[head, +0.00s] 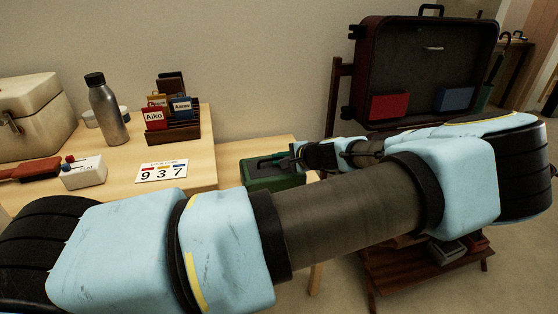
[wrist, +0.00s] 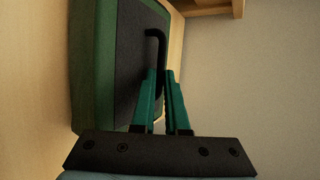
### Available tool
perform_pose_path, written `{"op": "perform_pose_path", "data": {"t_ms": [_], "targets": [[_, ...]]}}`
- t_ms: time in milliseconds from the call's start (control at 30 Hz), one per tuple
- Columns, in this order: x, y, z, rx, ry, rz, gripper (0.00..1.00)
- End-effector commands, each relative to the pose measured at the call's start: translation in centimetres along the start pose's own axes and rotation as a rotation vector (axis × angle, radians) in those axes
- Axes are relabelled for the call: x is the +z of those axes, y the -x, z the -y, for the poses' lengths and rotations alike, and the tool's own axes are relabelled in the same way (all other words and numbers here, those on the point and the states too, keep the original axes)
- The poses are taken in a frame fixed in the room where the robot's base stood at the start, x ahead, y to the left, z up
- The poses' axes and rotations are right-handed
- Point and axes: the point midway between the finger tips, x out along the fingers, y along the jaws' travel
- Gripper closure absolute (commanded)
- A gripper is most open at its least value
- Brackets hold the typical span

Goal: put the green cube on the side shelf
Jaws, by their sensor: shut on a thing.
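The green cube (head: 272,183) is a boxy green case with a dark top panel. In the head view it is at the low wooden side shelf (head: 240,150), partly hidden behind my arm. In the wrist view the cube (wrist: 88,70) fills the left, its dark panel facing the fingers. My gripper (head: 292,160) is over the cube's top. In the wrist view its teal fingers (wrist: 160,72) are shut on the cube's thin black handle (wrist: 153,34). The cube appears to be on or just above the shelf; its underside is hidden.
A taller wooden table (head: 205,155) at left holds a metal bottle (head: 107,112), a card rack (head: 172,130), a "937" sign (head: 161,171) and a white box (head: 30,115). An open suitcase (head: 425,65) stands at right on a wooden stand (head: 425,270).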

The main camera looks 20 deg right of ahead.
Motion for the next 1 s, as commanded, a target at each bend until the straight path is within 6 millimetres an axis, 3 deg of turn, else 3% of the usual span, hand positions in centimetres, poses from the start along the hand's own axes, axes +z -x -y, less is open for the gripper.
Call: {"op": "perform_pose_path", "data": {"t_ms": [333,367,600,867,1000], "targets": [[-0.1,-0.4,-0.5,-0.001,0.003,0.000,1.00],[-0.2,-0.4,-0.5,0.000,0.002,-0.001,0.85],[-0.1,-0.3,-0.5,0.000,0.002,-0.001,0.58],[-0.1,-0.2,-0.6,0.001,0.001,-0.001,0.58],[-0.2,1.1,-0.6,0.001,0.001,-0.002,0.58]]}}
